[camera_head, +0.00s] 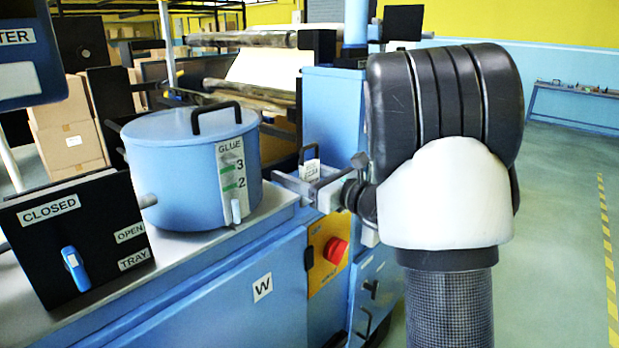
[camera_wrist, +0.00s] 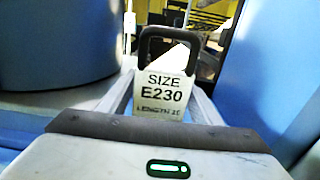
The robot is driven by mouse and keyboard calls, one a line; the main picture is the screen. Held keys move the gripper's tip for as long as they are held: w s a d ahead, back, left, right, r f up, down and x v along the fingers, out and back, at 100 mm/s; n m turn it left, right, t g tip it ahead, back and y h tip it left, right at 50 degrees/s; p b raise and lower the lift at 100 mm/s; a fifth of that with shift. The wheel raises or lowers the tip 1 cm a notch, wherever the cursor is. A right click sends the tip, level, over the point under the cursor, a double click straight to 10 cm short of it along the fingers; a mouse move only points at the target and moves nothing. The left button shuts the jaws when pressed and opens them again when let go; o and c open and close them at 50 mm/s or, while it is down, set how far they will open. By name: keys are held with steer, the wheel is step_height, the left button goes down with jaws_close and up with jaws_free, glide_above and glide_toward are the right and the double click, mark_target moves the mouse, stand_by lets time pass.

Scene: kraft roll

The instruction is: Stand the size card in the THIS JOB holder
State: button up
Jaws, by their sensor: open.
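The size card (camera_wrist: 162,94) is white and reads "SIZE E230", with a further line partly cut off below; a black loop handle (camera_wrist: 146,45) rises above it. It also shows in the head view as a small white card (camera_head: 311,170) with a dark loop at its top, beside the blue machine column. My gripper (camera_head: 306,188) is open at the card. In the wrist view its pale fingers lie to the left and right of the card, with gaps visible. The card's lower edge and support are hidden. I cannot make out a holder marked THIS JOB.
A blue glue pot (camera_head: 190,165) stands on the bench left of my gripper. A black panel (camera_head: 75,240) marked CLOSED, OPEN and TRAY is farther left. A red button (camera_head: 335,251) sits below my gripper. The blue column (camera_head: 331,120) is close behind. Open floor lies right.

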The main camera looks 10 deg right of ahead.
jaws_close()
